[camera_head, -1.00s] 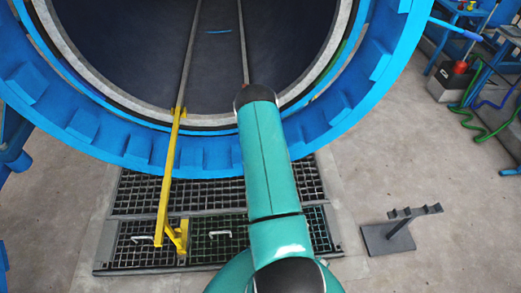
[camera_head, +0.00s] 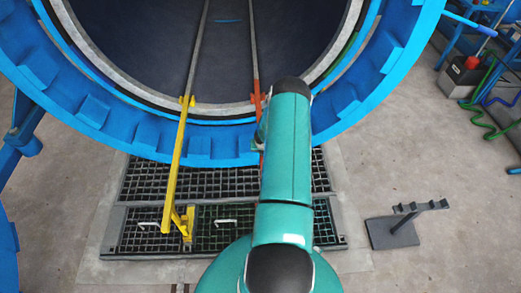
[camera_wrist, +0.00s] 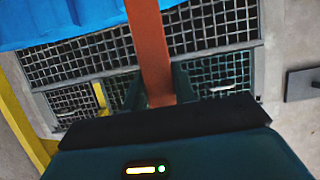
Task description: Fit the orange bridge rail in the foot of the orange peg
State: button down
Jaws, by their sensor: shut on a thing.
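The orange bridge rail (camera_wrist: 150,45) runs up out of the wrist view from between the dark green fingers of my gripper (camera_wrist: 158,92), which is shut on it. In the head view, an orange strip of the rail (camera_head: 257,98) shows left of my arm at the autoclave's lower rim, in line with the right inner track. Most of its length is hidden behind my arm there, and so is my gripper. I cannot make out the orange peg or its foot in either view. I cannot tell whether the rail's upper end touches the track.
A yellow bridge rail (camera_head: 176,150) spans from the left track to a yellow foot on the floor grating (camera_head: 225,185). The blue autoclave ring (camera_head: 95,110) arches ahead. A dark stand (camera_head: 395,232) is at right, with clear floor around it.

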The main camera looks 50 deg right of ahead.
jog(key=shift+s+d+r, duration=0.15)
jog(key=shift+s+d, duration=0.05)
jog(key=shift+w, duration=0.1)
jog(key=shift+f, duration=4.1)
jog(key=shift+r, duration=0.1)
dwell(0.4)
jog(key=shift+r, duration=1.35)
jog(key=shift+f, duration=0.15)
dwell(1.6)
